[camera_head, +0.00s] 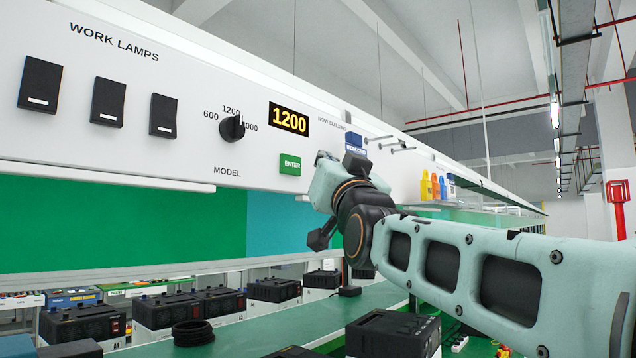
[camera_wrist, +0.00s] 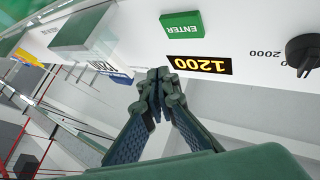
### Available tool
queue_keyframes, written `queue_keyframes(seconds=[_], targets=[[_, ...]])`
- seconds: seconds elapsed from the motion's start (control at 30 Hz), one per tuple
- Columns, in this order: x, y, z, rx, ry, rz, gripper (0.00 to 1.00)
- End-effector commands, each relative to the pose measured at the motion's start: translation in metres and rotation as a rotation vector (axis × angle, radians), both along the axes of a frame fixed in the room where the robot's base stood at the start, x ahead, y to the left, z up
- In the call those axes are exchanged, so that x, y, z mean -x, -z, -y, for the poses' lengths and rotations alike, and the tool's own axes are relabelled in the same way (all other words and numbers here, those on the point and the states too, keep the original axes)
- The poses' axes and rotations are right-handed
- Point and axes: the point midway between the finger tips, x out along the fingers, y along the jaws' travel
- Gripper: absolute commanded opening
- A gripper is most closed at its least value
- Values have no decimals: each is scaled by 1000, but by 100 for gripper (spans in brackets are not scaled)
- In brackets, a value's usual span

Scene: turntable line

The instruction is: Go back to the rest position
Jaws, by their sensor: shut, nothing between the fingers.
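My gripper (camera_wrist: 158,92) is shut and empty in the wrist view, its fingertips together in front of the white panel. The panel's yellow display reads 1200 (camera_wrist: 200,65), and the green ENTER button (camera_wrist: 181,25) is beside it. In the head view my arm reaches in from the right toward the panel, and its wrist hides most of the gripper. There the display (camera_head: 289,119) and the ENTER button (camera_head: 290,164) are to the left of my wrist. I cannot tell from these views whether the fingertips touch the panel.
The panel also holds a black MODEL knob (camera_head: 232,128), several black lamp switches (camera_head: 108,102) and several pegs (camera_head: 379,139). A blue label or box (camera_head: 356,142) is close to my wrist. Below, black boxes (camera_head: 394,334) and a black ring (camera_head: 193,333) are on the green surface.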

Motion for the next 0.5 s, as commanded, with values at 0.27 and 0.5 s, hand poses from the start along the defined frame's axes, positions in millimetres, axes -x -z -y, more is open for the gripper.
queue_keyframes(seconds=[0.27,0.5], targets=[[-1,8,4,12,5,-31,0],[10,116,40,139,45,-380,0]])
